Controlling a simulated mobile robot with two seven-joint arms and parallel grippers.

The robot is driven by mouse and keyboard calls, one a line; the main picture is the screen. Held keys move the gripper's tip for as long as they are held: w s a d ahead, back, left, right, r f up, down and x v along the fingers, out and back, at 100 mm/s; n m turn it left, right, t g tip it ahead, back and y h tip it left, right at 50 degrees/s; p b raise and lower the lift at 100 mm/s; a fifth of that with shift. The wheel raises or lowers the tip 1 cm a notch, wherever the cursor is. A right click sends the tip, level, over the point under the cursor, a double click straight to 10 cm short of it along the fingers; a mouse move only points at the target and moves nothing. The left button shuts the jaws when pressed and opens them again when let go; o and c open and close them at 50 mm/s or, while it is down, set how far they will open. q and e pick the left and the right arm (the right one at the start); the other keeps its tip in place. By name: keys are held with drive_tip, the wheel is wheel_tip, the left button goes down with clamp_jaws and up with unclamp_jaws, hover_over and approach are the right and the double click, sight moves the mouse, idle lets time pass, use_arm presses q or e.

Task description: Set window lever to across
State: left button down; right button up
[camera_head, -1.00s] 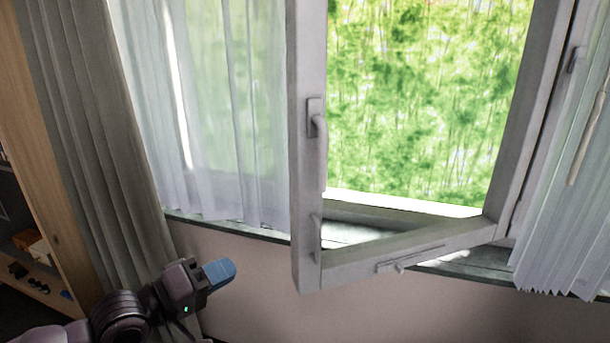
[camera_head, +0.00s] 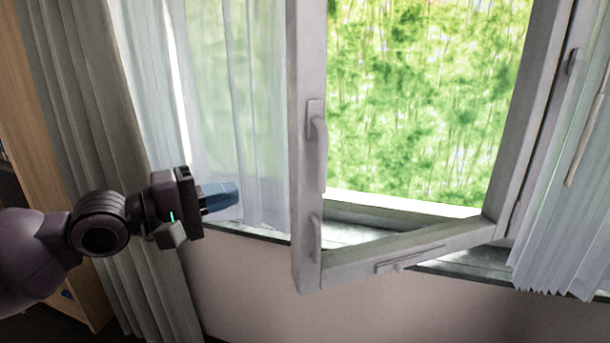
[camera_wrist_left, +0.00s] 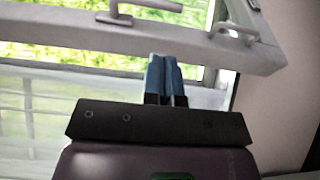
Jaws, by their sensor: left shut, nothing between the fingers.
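The window lever (camera_head: 320,150) is a pale handle on the inner stile of the open window sash (camera_head: 305,60). It points down along the stile from its mounting plate. My left gripper (camera_head: 222,195) is left of the sash and lower than the lever, apart from it in the picture. Its blue fingers point right and are closed together with nothing between them. In the left wrist view the shut fingers (camera_wrist_left: 166,75) show in front of the pale sash frame (camera_wrist_left: 70,28). A handle-like fitting (camera_wrist_left: 120,18) shows at the top there. My right gripper is not in view.
The sash stands swung inward from the window frame (camera_head: 535,110). Another fitting (camera_head: 315,235) sits lower on its stile, and one (camera_head: 405,262) is on its bottom rail. Sheer curtains (camera_head: 235,110) and a grey curtain (camera_head: 90,110) hang at left. The wall (camera_head: 250,300) below is clear.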

use_arm(q)
drive_tip(key=shift+p+x, duration=0.65)
drive_tip(key=shift+x, duration=6.35)
drive_tip(key=shift+f, duration=0.1)
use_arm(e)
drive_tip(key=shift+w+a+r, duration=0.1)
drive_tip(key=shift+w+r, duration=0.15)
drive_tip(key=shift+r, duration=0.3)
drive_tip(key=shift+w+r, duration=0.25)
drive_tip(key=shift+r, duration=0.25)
